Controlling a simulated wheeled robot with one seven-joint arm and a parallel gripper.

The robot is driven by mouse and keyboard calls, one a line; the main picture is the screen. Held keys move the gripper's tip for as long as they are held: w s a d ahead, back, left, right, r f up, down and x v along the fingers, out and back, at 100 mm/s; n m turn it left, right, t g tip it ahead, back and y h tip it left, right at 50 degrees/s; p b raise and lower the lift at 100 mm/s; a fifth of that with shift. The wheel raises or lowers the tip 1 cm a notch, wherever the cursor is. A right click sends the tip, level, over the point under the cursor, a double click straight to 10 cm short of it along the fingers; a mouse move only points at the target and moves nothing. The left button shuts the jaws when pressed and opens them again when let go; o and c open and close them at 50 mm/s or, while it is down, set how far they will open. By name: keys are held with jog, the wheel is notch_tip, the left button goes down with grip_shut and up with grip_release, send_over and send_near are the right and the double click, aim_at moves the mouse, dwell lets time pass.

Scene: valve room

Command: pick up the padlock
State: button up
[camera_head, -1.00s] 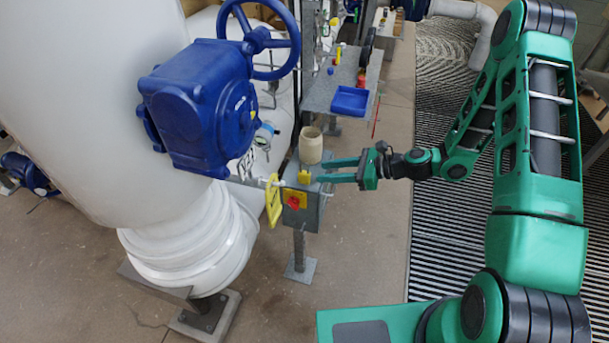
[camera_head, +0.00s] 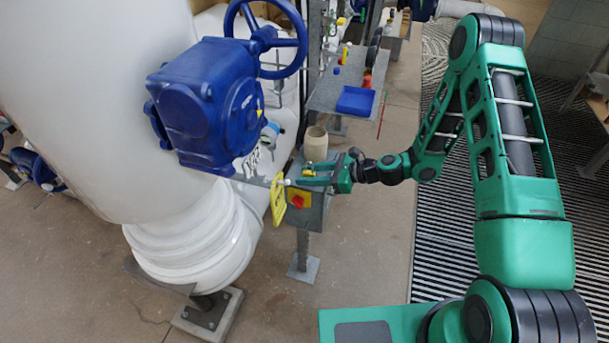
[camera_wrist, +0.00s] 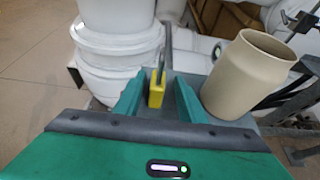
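The yellow padlock (camera_wrist: 157,89) with its grey shackle stands upright on top of a small grey stand (camera_head: 313,215). In the head view it shows as a small yellow patch (camera_head: 309,171), partly hidden by my fingers. My gripper (camera_wrist: 160,86) is open, with one green finger on each side of the padlock. In the wrist view a gap shows between the padlock and each finger. In the head view my gripper (camera_head: 305,174) reaches in low over the stand from the right.
A beige cup (camera_head: 316,145) stands on the stand, close beside my right finger in the wrist view. A yellow handle (camera_head: 278,199) and a red knob (camera_head: 297,201) are at the stand's front. A blue valve housing (camera_head: 205,105) and thick white pipe (camera_head: 95,100) lie left.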

aim_at(307, 172)
grip_shut()
jog(key=shift+r, duration=0.1)
jog(key=shift+r, duration=0.45)
jog(key=r, duration=0.3)
jog(key=shift+s+a+r, duration=0.3)
jog(key=s+a+r, duration=0.6)
jog(key=s+a, duration=0.1)
jog(key=shift+s+a+r, duration=0.15)
jog(key=shift+s+a, duration=0.15)
jog(key=shift+s, duration=0.05)
